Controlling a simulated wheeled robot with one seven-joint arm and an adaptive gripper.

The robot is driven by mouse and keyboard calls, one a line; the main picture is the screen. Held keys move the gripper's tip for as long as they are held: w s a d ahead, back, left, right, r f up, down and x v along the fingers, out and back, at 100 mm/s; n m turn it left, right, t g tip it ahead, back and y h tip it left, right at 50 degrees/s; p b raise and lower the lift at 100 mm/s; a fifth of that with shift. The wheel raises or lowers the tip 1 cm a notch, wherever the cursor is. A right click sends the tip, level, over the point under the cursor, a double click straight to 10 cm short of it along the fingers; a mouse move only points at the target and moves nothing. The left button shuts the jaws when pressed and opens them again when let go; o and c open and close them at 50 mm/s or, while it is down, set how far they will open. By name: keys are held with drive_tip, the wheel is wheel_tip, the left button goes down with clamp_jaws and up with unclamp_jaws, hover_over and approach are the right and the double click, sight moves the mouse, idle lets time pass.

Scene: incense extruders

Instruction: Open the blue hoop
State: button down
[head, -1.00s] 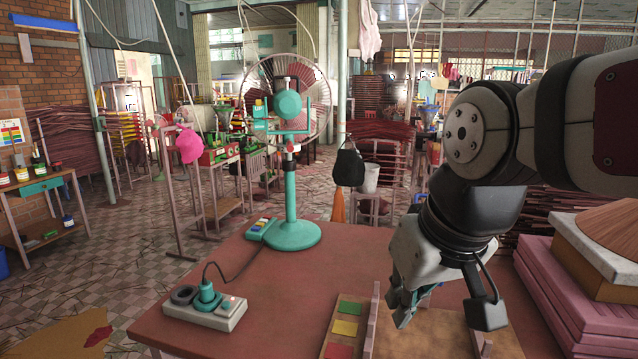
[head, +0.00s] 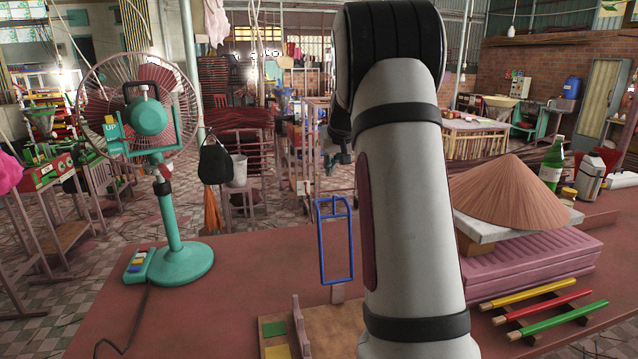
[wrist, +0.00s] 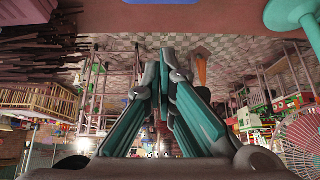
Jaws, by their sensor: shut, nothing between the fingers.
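The blue hoop (head: 320,240) is a tall, narrow rectangular frame. In the head view it stands upright at the far edge of the red-brown table, just left of my forearm, on a small pale mount. My gripper (head: 343,157) shows only in part there, beyond and above the hoop, mostly hidden by my arm. In the wrist view my gripper (wrist: 165,65) has its teal fingers brought together with nothing between them. A bit of blue shows at the top edge of that view; I cannot tell whether it is the hoop. The gripper appears apart from the hoop.
A teal fan (head: 150,118) stands on the table's left. A wooden board with colored squares (head: 275,329) lies in front. At the right are pink stacked slabs (head: 535,263), a conical hat (head: 515,195) and colored sticks (head: 540,310). The table's left middle is clear.

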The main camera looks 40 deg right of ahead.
drive_tip(key=p+x, duration=0.2)
drive_tip(key=x, duration=0.9)
drive_tip(key=shift+s+a+r+p, duration=0.15)
drive_tip(key=shift+s+a+p, duration=0.15)
drive_tip(key=shift+s, duration=0.4)
drive_tip(key=shift+s+a+r+p, duration=0.2)
drive_tip(key=shift+s+a+p, duration=0.15)
drive_tip(key=shift+s, duration=0.3)
drive_tip(key=shift+s+a+r+p, duration=0.15)
drive_tip(key=shift+s+a+p, duration=0.15)
drive_tip(key=shift+s, duration=0.4)
